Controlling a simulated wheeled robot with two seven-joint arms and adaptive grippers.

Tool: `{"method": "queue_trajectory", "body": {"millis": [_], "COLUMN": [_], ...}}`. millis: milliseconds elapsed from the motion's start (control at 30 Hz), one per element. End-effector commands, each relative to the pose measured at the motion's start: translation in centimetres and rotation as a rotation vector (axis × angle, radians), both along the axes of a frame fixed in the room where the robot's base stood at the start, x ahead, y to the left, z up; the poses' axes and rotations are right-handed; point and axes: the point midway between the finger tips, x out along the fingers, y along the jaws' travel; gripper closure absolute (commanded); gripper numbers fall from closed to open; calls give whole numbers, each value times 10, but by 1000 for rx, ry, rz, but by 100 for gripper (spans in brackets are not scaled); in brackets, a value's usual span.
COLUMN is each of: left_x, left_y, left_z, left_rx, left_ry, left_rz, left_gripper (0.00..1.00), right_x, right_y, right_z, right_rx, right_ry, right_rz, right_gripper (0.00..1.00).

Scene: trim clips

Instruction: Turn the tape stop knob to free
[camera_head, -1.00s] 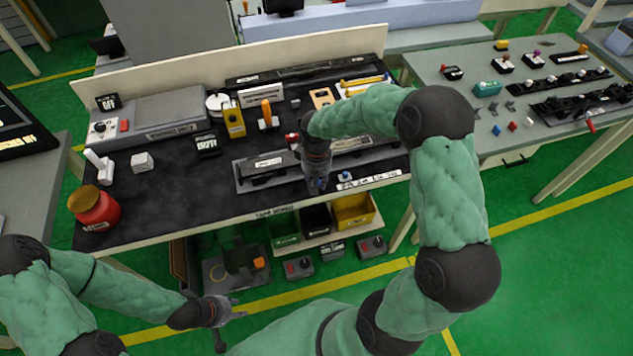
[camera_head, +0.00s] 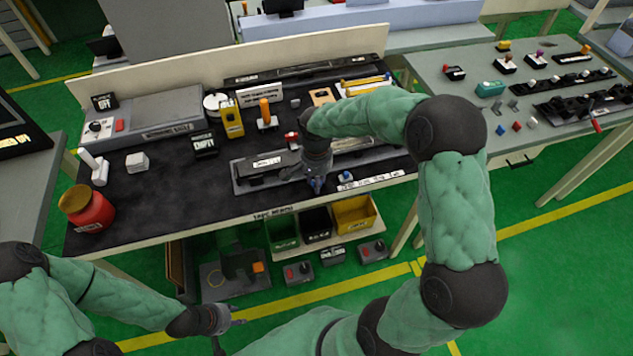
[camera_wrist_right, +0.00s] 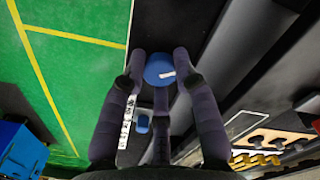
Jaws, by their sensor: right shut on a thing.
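The round blue knob (camera_wrist_right: 158,70), with a white mark on its top, sits between the fingers of my right gripper in the right wrist view. My right gripper (camera_head: 316,186) reaches down at the front of the tape bench and is shut on this knob. In the head view the fingers mostly hide it. A second, smaller blue part (camera_head: 346,176) stands just to the right; it also shows in the right wrist view (camera_wrist_right: 143,123). My left gripper (camera_head: 228,332) is open and empty, low in front of the bench.
A long grey fixture (camera_head: 262,172) lies left of my right gripper. A red jar (camera_head: 92,212) stands at the bench's left end. Bins (camera_head: 354,214) hang under the front edge.

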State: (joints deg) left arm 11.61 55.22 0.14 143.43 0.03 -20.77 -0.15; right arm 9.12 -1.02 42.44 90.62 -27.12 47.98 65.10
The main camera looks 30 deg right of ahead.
Motion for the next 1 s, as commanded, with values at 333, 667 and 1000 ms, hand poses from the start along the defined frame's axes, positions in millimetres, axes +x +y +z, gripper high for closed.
{"method": "queue_trajectory", "body": {"millis": [333, 667, 1000], "left_x": [0, 0, 0], "left_y": [0, 0, 0], "left_z": [-11, -15, -17], "left_rx": [0, 0, 0], "left_ry": [0, 0, 0], "left_rz": [0, 0, 0], "left_gripper": [60, 60, 60], "right_x": [0, 0, 0], "right_y": [0, 1, 1], "right_z": [-1, 0, 0], "right_rx": [0, 1, 1], "right_ry": [0, 0, 0], "right_rz": [-310, -509, -583], "right_gripper": [100, 100, 100]}}
